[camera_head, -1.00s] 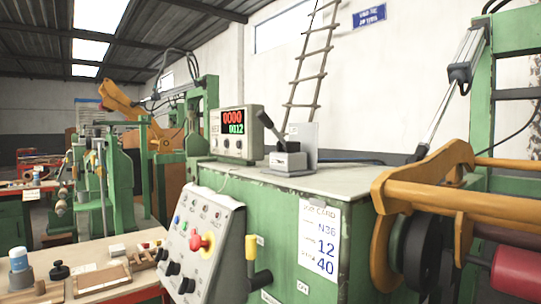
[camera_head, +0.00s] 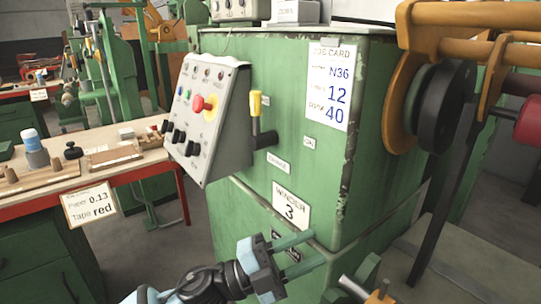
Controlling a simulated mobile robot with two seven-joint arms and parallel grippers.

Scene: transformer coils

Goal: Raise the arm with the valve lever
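A lever with a yellow grip (camera_head: 256,104) stands upright on a dark pivot beside the sloped control panel, on the green winder cabinet (camera_head: 285,150). I cannot tell for sure that it is the valve lever. An orange arm (camera_head: 406,85) with a dark round disc is at the right of the cabinet. My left gripper (camera_head: 318,249) is low in front of the cabinet, below the "Winder 3" plate. Its two teal fingers are apart with nothing between them. It is below and apart from the yellow-gripped lever. My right gripper is not in view.
The control panel (camera_head: 207,110) with a red button and several black knobs juts out left of the lever. A wooden bench (camera_head: 120,166) with small items and a red edge stands at the left. A job card (camera_head: 331,85) is on the cabinet. Floor shows between bench and cabinet.

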